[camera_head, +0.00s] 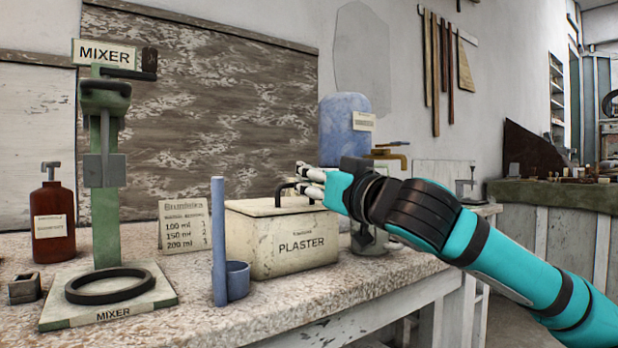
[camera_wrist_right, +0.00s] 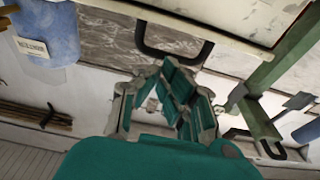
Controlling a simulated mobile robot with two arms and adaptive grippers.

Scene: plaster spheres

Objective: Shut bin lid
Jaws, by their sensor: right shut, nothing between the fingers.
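The cream plaster bin (camera_head: 290,250), lettered PLASTER, stands on the worktop in the head view. Its lid (camera_head: 258,208) lies flat on top, with no clear gap showing along the front. A dark bar handle (camera_head: 281,190) stands up from the lid. In the wrist view the lid's pale edge (camera_wrist_right: 215,14) and the handle (camera_wrist_right: 146,46) are at the top. My right gripper (camera_head: 303,180) is shut and empty, beside the handle at the bin's right end; its fingers (camera_wrist_right: 168,78) also show in the wrist view. I cannot tell whether they touch the handle. My left gripper is out of view.
A blue scoop or cup with an upright handle (camera_head: 218,240) stands left of the bin. Further left are the green mixer stand (camera_head: 105,190) and a brown bottle (camera_head: 53,225). A blue container (camera_head: 342,125) and a jar (camera_head: 369,238) stand behind my right gripper. The front worktop is clear.

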